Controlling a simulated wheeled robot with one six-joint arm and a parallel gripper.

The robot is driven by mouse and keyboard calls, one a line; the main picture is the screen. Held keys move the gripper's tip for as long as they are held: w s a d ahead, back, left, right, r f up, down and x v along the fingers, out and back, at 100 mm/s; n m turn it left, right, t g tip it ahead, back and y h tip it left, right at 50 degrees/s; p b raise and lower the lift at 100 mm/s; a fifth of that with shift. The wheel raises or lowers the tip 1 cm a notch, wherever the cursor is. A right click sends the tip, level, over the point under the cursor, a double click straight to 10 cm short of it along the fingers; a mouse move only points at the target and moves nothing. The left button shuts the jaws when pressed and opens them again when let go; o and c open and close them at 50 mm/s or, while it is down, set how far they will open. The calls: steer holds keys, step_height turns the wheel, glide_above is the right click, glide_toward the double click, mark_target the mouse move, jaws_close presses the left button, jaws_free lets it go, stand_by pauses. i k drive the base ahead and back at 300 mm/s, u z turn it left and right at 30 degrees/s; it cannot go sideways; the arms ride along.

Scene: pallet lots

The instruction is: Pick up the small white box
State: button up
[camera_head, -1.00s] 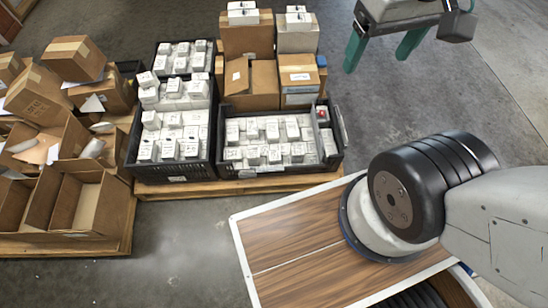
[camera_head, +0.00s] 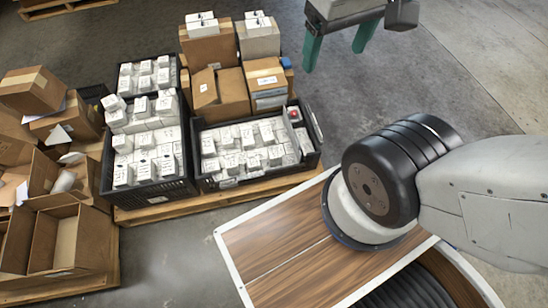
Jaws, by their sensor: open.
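Many small white boxes are in view, and I cannot tell which one the task means. Several white boxes (camera_head: 243,143) lie in the front right black crate (camera_head: 258,174), and more white boxes (camera_head: 145,160) fill the left black crates (camera_head: 148,194). A pair of white boxes (camera_head: 203,24) sits on a tall brown carton, and another pair (camera_head: 257,21) sits on the carton beside it. My gripper (camera_head: 338,52) is at the top, right of the stacked cartons and apart from all boxes. Its green fingers are spread with nothing between them.
The crates and brown cartons (camera_head: 220,95) stand on a wooden pallet (camera_head: 168,211). Open cardboard boxes (camera_head: 65,235) crowd a second pallet at the left. A wood-topped surface with a white rim (camera_head: 270,245) lies in front. Grey floor is clear at the upper right.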

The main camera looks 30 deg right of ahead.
mark_target(228, 143)
steer(key=u, duration=0.25)
steer(key=k, duration=0.45)
steer(key=u, duration=1.35)
steer(key=i, duration=0.75)
steer(key=z, duration=0.45)
steer(key=i, duration=0.55)
steer(key=z, duration=0.9)
steer(key=i, duration=0.35)
steer(key=z, duration=0.35)
